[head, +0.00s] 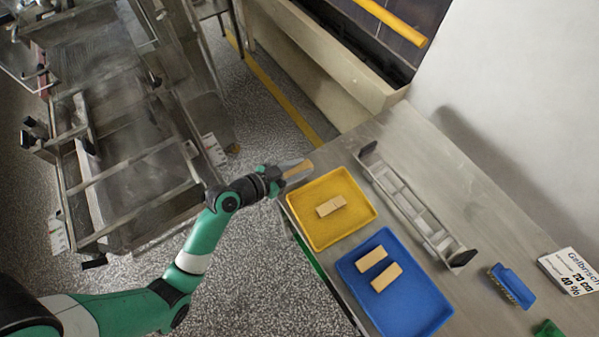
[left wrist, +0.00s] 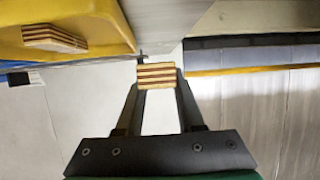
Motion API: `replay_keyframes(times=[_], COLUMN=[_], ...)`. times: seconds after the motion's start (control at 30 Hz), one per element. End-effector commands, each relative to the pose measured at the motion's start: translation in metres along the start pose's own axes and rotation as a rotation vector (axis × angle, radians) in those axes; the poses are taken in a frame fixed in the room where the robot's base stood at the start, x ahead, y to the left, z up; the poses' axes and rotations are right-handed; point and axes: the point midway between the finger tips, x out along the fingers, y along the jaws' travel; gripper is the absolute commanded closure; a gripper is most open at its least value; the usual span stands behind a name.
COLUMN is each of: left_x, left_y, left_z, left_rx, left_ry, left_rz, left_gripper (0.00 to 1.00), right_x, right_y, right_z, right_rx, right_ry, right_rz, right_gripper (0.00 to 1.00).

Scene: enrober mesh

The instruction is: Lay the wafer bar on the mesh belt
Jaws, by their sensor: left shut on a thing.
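My left gripper (head: 297,170) is shut on a wafer bar (head: 300,171) above the far left edge of the yellow tray (head: 359,222). In the left wrist view the layered bar (left wrist: 156,76) sits between the fingertips (left wrist: 157,90), its striped end showing. The mesh belt (head: 135,165) appears as a grey surface within the metal machine frame at the left, well apart from the gripper. My right gripper is not in view.
A blue tray (head: 430,313) with two bars (head: 386,277) stands on the steel table (head: 475,195). A metal rack (head: 415,205), blue brush (head: 512,285) and printed sign (head: 573,270) are further right. Speckled floor (head: 255,240) separates table and machine. Machine rails (head: 130,180) border the belt.

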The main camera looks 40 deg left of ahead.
Motion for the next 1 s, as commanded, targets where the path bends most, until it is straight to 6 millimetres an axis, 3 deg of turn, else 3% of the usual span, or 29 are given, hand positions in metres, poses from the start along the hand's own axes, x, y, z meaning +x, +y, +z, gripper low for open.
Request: replay_keyframes(times=[0.03, 0.27, 0.5, 0.93, 0.97, 1.0], left_x=[0.007, 0.013, 0.032, 0.034, 0.033, 0.033], left_y=[-0.005, -0.011, -0.018, -0.018, -0.018, -0.018], left_z=[0.008, 0.012, 0.043, 0.049, 0.047, 0.046], left_rx=[-0.002, 0.000, -0.002, 0.000, 0.000, 0.000], left_ry=[0.001, 0.002, -0.001, 0.001, 0.001, 0.001], left_rz=[-0.001, -0.001, 0.001, -0.001, -0.001, -0.001], left_gripper=[0.94, 0.94, 0.94, 0.94, 0.58, 0.51], right_x=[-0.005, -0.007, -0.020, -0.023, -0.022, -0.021], right_y=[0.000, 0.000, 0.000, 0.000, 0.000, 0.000], right_z=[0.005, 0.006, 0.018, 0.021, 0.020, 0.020], right_rx=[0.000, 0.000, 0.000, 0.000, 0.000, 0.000], right_ry=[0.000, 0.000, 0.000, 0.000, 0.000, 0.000], right_rz=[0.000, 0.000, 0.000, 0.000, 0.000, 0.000], right_gripper=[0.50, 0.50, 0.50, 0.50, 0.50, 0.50])
